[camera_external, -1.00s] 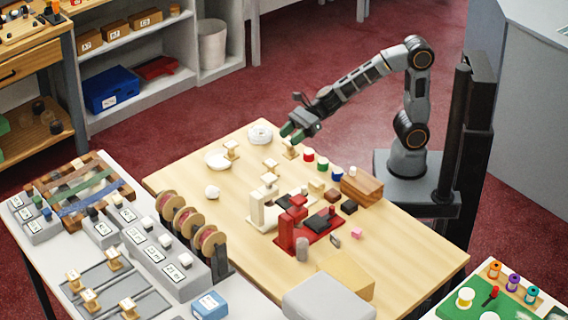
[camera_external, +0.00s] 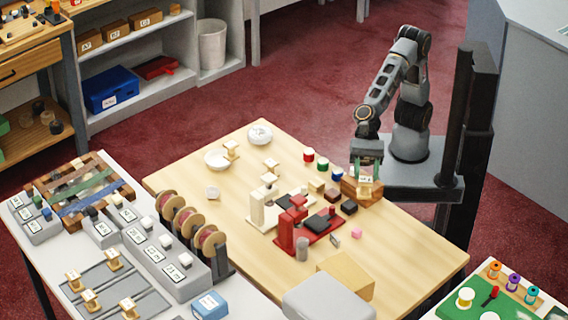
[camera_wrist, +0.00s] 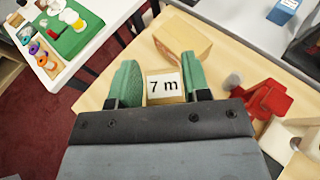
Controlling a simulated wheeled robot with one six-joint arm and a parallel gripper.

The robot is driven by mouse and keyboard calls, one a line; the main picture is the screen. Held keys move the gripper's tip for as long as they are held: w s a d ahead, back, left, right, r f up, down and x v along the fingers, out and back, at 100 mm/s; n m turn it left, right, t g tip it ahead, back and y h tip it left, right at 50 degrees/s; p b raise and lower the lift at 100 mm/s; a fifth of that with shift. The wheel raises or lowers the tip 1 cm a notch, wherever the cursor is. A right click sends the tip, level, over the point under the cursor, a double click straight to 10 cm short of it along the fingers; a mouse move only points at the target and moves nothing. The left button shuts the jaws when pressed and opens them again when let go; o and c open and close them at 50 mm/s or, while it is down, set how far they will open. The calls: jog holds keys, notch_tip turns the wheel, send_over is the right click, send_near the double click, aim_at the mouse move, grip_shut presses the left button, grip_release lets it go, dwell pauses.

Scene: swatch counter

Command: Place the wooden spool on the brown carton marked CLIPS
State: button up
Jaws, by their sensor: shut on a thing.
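My gripper (camera_external: 368,168) has green fingers and is shut on a wooden spool (camera_external: 366,189). In the wrist view the spool (camera_wrist: 165,86) sits between the fingertips, with a white label reading "7 m". In the external view it is in front of the striped wooden block at the table's right edge; I cannot tell if they touch. A light brown carton (camera_external: 348,276) stands near the table's front, beside a grey box. It also shows in the wrist view (camera_wrist: 182,42), beyond the spool. No CLIPS marking is readable on it.
A red device (camera_external: 303,236) and a cream one (camera_external: 262,213) stand mid-table. The striped block (camera_external: 348,188), small coloured spools (camera_external: 322,164) and dark blocks lie near the right edge. The grey box (camera_external: 328,300) adjoins the carton. The table right of the carton is clear.

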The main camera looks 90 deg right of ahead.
jog(key=shift+w+a+f, duration=1.1)
jog(key=shift+a+f, duration=0.85)
jog(key=shift+a, duration=0.2)
jog(key=shift+w+a+f, duration=1.15)
jog(key=shift+a+f, duration=0.85)
jog(key=shift+a, duration=0.2)
jog(key=shift+w+a+f, duration=1.1)
jog(key=shift+a+f, duration=0.85)
jog(key=shift+a, duration=0.2)
jog(key=shift+f, duration=0.25)
jog(key=o, duration=0.9)
jog(key=shift+r, duration=0.1)
